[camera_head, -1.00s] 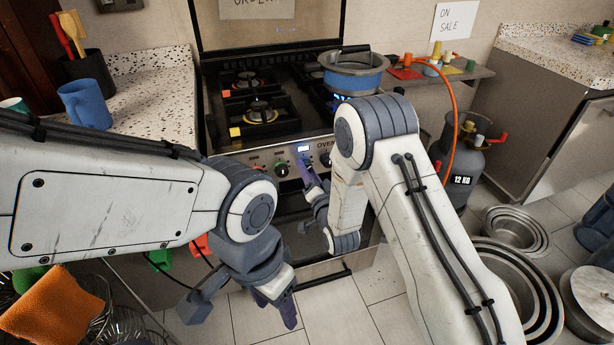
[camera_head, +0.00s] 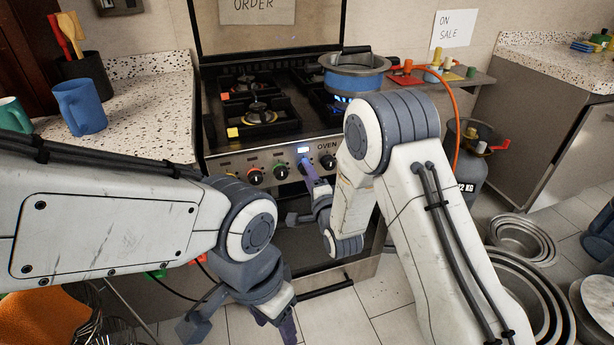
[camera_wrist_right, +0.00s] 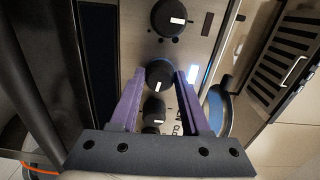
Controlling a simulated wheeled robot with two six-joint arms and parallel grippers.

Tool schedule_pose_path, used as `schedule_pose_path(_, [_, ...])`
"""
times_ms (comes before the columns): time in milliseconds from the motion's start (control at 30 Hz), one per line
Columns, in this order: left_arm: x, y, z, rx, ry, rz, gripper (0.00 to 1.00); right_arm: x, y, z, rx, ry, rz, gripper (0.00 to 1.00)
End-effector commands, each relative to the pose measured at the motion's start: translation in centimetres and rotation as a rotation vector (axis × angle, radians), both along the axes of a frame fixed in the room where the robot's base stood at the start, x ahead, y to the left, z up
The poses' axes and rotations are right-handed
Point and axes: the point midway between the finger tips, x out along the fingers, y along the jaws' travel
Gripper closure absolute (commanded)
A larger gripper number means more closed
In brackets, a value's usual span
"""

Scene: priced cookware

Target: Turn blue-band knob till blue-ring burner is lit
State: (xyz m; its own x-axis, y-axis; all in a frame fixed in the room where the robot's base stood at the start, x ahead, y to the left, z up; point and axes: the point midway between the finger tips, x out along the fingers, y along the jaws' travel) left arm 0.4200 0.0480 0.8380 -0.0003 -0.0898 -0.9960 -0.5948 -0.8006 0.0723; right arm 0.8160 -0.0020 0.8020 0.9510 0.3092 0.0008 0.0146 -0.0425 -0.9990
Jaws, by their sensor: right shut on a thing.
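The stove front (camera_head: 240,162) carries a row of black knobs with coloured bands. My right gripper (camera_head: 305,167) is at the knob under the small lit display, between the green-band knob (camera_head: 281,172) and the oven knob (camera_head: 327,161). In the right wrist view its purple fingers sit on both sides of that knob (camera_wrist_right: 160,74), shut on it; the white mark shows. The gripper hides most of the knob in the head view. A blue glow (camera_head: 341,103) shows at the right burner below the pot; whether it is flame is unclear. My left gripper (camera_head: 277,325) hangs low, its jaw opening unclear.
A blue-banded pot (camera_head: 354,80) stands at the back right of the stove. A blue mug (camera_head: 80,107) is on the left counter. A gas bottle (camera_head: 476,165) with an orange hose stands right of the stove. Metal bowls (camera_head: 522,238) lie on the floor at right.

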Motion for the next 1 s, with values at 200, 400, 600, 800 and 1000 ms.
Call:
schedule_pose_path(200, [0.00, 0.00, -0.16, 0.000, 0.000, 0.000, 0.43, -0.07, 0.01, -0.11, 0.021, 0.011, 0.001, 1.00])
schedule_pose_path(400, [0.00, 0.00, -0.15, 0.000, 0.000, 0.000, 0.43, -0.06, 0.01, -0.11, 0.022, 0.011, 0.001, 1.00])
schedule_pose_path(600, [0.00, 0.00, -0.15, 0.000, 0.000, 0.000, 0.43, -0.06, 0.00, -0.12, 0.021, 0.011, 0.001, 0.27])
schedule_pose_path(800, [0.00, 0.00, -0.15, 0.000, 0.000, 0.000, 0.43, -0.03, 0.01, -0.07, 0.021, 0.009, 0.000, 0.23])
schedule_pose_path(1000, [0.00, 0.00, -0.17, 0.000, 0.000, 0.000, 0.43, -0.44, -0.14, -0.07, 0.021, 0.009, 0.000, 0.23])
